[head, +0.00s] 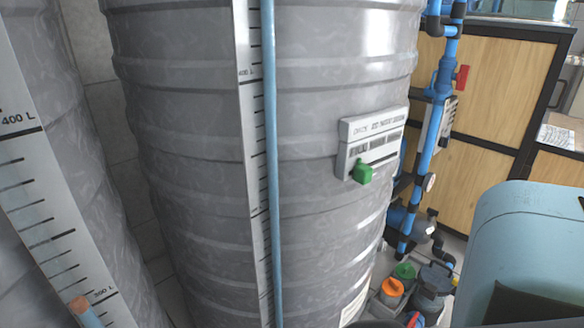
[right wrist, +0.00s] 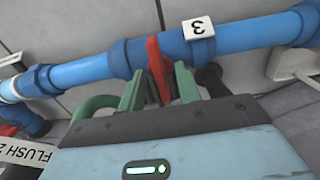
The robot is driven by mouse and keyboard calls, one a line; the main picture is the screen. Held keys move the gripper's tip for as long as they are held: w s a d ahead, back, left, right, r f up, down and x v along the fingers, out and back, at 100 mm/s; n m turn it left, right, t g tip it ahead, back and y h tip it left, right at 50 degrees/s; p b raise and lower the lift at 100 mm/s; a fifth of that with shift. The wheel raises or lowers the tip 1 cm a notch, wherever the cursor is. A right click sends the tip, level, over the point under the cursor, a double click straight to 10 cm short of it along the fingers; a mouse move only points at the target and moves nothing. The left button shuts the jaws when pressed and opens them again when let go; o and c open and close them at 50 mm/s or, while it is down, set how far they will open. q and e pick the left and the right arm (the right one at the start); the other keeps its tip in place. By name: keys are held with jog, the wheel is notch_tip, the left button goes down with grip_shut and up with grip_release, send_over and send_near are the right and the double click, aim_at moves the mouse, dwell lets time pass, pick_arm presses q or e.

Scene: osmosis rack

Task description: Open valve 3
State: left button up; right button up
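In the right wrist view, a blue pipe (right wrist: 90,71) runs across the picture with a white tag reading 3 (right wrist: 198,35). Beside the tag is the red handle of valve 3 (right wrist: 155,65), pointing toward my gripper. My right gripper (right wrist: 160,86) has its green fingers apart, one on each side of the red handle. A gap shows on the left side; contact on the right cannot be told. In the head view a red handle (head: 462,77) sits on a blue pipe; its number is not readable. My left gripper is not in view.
A large grey tank (head: 190,150) fills the middle of the head view, with a gauge box (head: 375,135) bearing a green part. A label reading FLUSH 2 (right wrist: 28,152) shows at lower left in the wrist view.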

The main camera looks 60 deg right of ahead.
jog(key=shift+f, duration=0.4)
jog(key=shift+c, duration=0.3)
grip_shut()
